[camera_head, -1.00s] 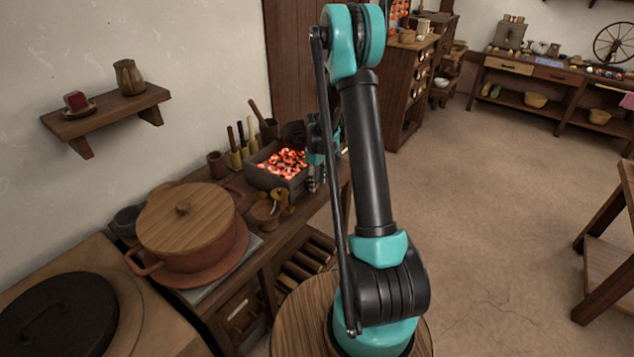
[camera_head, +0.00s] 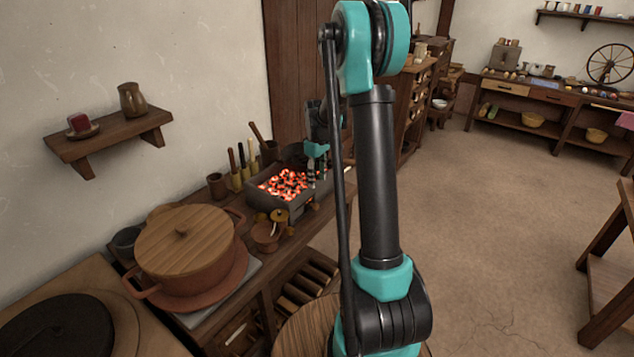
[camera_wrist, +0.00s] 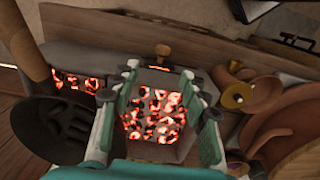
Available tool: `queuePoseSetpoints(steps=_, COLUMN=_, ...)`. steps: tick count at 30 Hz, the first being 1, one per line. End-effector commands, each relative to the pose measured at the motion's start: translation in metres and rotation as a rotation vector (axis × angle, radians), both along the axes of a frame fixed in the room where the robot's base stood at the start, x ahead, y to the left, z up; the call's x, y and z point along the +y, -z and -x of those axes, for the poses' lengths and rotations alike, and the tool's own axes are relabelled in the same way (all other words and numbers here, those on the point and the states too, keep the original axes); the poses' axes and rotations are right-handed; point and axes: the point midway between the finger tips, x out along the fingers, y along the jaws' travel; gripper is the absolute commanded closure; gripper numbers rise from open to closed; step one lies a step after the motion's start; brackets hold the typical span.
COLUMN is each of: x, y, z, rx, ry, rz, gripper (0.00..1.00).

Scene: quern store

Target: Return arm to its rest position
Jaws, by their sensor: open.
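My arm stands upright in the middle of the head view, with teal joints and a black link. My gripper (camera_head: 316,168) is partly hidden behind that link, above the right end of a grey box of glowing coals (camera_head: 253,199). In the wrist view my gripper (camera_wrist: 158,90) is open, its fingers spread to either side with the glowing coals (camera_wrist: 155,118) seen between them. Nothing is held between the fingers.
A lidded pot (camera_head: 186,243) stands on the bench left of the coals. Upright wooden-handled tools (camera_head: 240,168) stand behind the box. A dark ladle-like utensil (camera_wrist: 62,125) is close at left in the wrist view. Open floor (camera_head: 490,220) lies to the right.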

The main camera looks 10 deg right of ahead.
Motion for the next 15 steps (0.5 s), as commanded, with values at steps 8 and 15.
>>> queuePoseSetpoints(steps=8, x=0.000, y=-0.001, z=0.003, rx=-0.003, ry=0.005, rz=0.000, gripper=0.55)
queuePoseSetpoints(steps=15, x=0.003, y=-0.022, z=0.049, rx=-0.056, ry=0.110, rz=-0.003, gripper=0.55)
